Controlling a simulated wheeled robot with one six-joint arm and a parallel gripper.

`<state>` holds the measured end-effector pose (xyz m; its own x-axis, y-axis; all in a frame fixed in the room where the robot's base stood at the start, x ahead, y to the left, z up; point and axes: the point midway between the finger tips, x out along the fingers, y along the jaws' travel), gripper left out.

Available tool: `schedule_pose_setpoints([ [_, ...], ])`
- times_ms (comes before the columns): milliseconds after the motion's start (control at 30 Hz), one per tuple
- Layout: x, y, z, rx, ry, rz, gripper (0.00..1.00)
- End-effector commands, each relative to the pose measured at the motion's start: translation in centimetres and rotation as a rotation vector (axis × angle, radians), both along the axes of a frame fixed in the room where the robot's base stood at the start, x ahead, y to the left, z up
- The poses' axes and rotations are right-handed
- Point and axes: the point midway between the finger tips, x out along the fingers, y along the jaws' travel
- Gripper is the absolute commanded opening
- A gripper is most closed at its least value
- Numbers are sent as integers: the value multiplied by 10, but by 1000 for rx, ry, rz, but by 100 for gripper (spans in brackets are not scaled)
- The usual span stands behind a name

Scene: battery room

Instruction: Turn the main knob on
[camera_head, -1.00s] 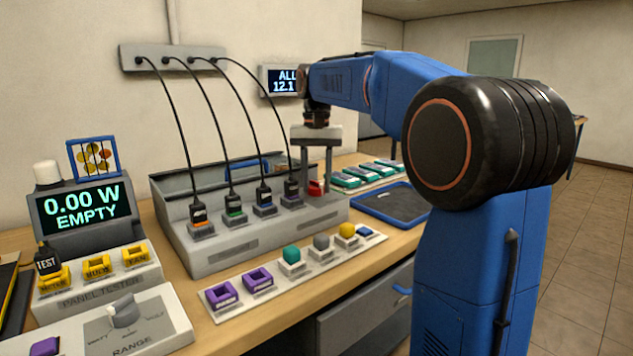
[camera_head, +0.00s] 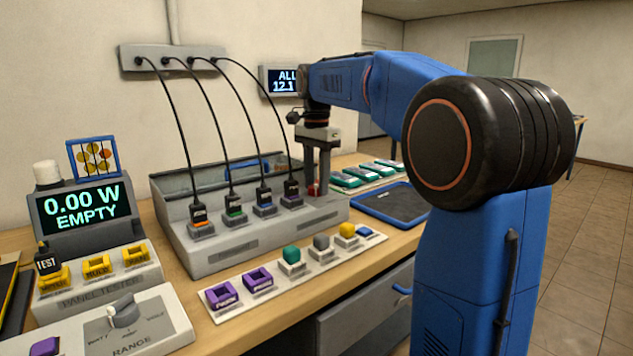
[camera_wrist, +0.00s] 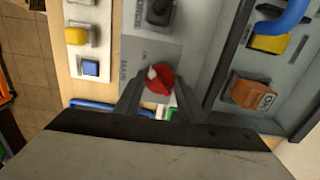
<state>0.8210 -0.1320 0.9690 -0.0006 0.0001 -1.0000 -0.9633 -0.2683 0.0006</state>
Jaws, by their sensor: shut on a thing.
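The main knob is red with a pale mark on its side. It sits at the right end of the grey charger box (camera_head: 240,243) in the head view, mostly hidden by the fingers. The wrist view shows the red knob (camera_wrist: 160,78) clearly, on a grey panel with lettering beside it. My gripper (camera_head: 318,188) points straight down over that end of the box and is shut on the knob. In the wrist view its two dark fingers (camera_wrist: 157,92) stand on either side of the knob.
Several black cables with plugs (camera_head: 200,217) run from the wall strip (camera_head: 170,60) to the box, left of my gripper. A blue tray (camera_head: 388,205) and green-topped packs (camera_head: 372,173) are at the right.

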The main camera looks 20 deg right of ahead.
Motion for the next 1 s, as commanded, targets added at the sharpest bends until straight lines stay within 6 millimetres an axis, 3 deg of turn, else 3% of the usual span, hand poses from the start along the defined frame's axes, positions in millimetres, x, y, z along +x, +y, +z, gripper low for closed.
schedule_pose_setpoints([
  [633,0,0,1,0,-3,-50,14],
  [667,0,0,1,0,-3,-50,41],
  [733,0,0,1,0,-2,-50,55],
  [1000,0,0,0,0,-1,-49,55],
])
